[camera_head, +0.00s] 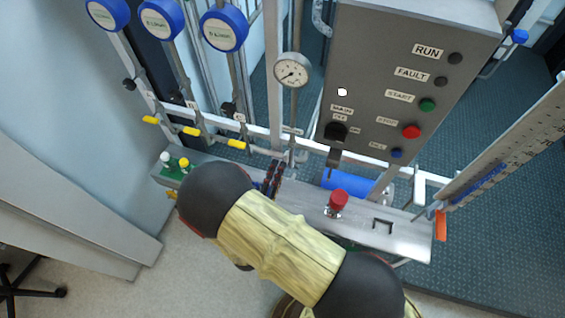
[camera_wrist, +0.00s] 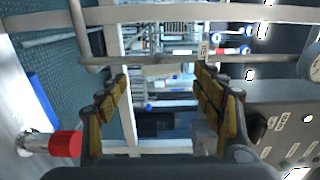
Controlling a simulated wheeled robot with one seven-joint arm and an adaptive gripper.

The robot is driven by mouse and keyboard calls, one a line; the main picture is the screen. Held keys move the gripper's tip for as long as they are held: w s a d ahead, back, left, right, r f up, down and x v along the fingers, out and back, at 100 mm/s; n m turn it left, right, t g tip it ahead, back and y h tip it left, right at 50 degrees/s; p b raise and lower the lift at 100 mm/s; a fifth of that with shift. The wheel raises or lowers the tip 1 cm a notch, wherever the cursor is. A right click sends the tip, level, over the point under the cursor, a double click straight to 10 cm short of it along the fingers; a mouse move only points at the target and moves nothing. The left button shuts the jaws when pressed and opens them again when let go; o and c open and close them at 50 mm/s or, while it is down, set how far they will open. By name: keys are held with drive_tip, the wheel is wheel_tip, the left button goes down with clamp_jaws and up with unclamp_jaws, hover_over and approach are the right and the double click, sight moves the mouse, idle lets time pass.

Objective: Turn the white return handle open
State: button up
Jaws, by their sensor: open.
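A small white knob (camera_head: 166,157) stands beside a yellow knob (camera_head: 184,162) on a green base at the left end of the grey ledge. I cannot tell whether it is the white return handle; no other clear white handle shows, and my arm hides part of the ledge. My gripper (camera_head: 274,176) is past the ledge's middle, right of these knobs and below the gauge. In the wrist view my gripper (camera_wrist: 160,75) has its two fingers spread wide with nothing between them. Pale pipes run across behind the fingertips.
A grey control panel (camera_head: 385,110) with labelled buttons is at the right. A round gauge (camera_head: 292,70) and yellow handles (camera_head: 190,131) are on the pipes. A ruled upright (camera_head: 510,145) is at far right.

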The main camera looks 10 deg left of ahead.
drive_tip(key=shift+s+a, duration=0.2)
drive_tip(key=shift+s, duration=2.25)
